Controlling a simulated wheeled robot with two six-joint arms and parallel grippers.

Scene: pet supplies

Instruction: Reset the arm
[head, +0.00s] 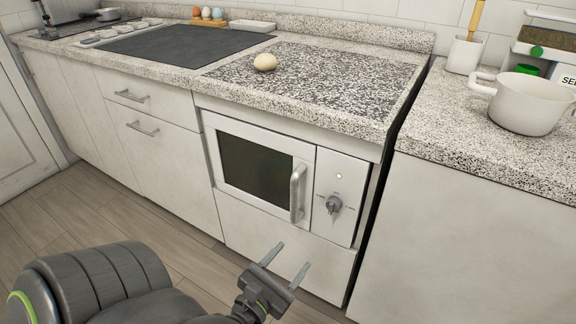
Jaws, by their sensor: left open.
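My left gripper (287,262) is in the lower middle of the head view, in front of the cabinet below the microwave. Its two fingers are apart and nothing is between them. It is clear of the microwave and its handle. My left arm reaches in from the lower left. My right gripper is not in view.
A microwave (222,184) with a closed door is built into the counter front. A pale round item (265,62) lies on the speckled countertop (330,85). A white pot (530,108) stands on the right counter. The wooden floor (75,225) at left is clear.

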